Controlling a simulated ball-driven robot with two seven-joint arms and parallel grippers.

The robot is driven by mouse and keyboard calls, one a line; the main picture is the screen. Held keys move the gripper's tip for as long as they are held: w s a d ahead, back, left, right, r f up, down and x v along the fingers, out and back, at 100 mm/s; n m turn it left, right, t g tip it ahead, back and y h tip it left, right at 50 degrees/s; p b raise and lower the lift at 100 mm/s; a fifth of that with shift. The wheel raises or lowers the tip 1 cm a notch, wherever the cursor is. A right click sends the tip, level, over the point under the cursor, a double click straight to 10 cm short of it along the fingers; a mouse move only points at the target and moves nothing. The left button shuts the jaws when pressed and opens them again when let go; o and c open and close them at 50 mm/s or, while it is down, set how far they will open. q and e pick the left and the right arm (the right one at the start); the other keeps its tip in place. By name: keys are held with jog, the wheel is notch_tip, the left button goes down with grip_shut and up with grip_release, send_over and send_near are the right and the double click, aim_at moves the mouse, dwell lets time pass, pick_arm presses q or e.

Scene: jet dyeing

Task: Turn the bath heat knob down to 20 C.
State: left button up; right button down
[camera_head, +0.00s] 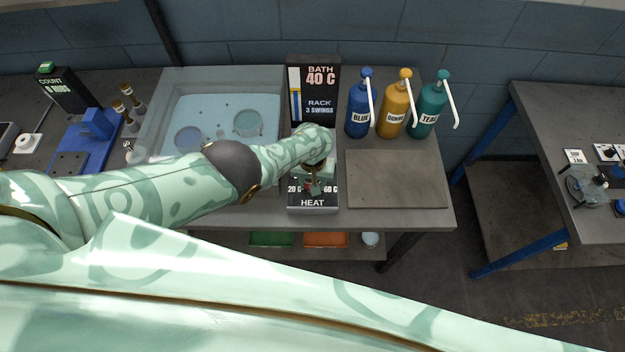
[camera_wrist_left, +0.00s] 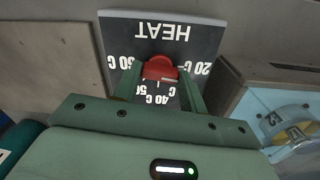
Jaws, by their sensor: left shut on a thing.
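The bath heat panel (camera_head: 312,209) is a dark box on the bench, lettered HEAT, with 20 C at its left and 60 C at its right in the head view. Its red knob (camera_wrist_left: 160,68) shows in the wrist view, where the panel face (camera_wrist_left: 190,38) appears upside down. My left gripper (camera_wrist_left: 160,88) is shut on the knob, a finger on each side. In the head view my left gripper (camera_head: 314,187) reaches down over the panel and hides most of the dial. The display (camera_head: 320,88) behind reads BATH 40 C and RACK 3 SWINGS. My right gripper is not in view.
A clear bath (camera_head: 165,100) of pale blue liquid stands left of the panel, under my left arm. Blue (camera_head: 359,108), yellow (camera_head: 394,112) and teal (camera_head: 429,112) pump bottles stand at the back right. A bare grey board (camera_head: 396,180) lies right of the panel.

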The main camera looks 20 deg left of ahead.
pick_arm(q)
jog(key=shift+n, duration=0.8)
jog(key=o, duration=1)
